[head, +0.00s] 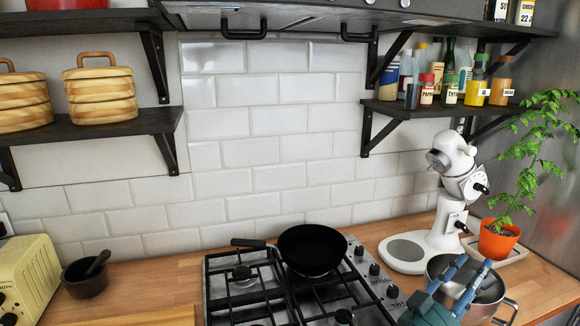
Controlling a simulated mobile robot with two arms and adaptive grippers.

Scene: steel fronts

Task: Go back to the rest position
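My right gripper (473,265) is at the lower right, coming up from the bottom edge. Its two blue fingers stand apart with a gap between them, and nothing shows between them. The fingers overlap the steel pot (490,305) in the picture; whether they touch it I cannot tell. My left gripper is out of view.
A gas stove (241,300) holds a black pan (312,250). A white stand mixer (447,225) and a potted plant (497,240) are right. A dark mortar (86,281) and a yellow toaster (30,275) are left. Shelves and a hood overhang. Counter left of the stove is mostly clear.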

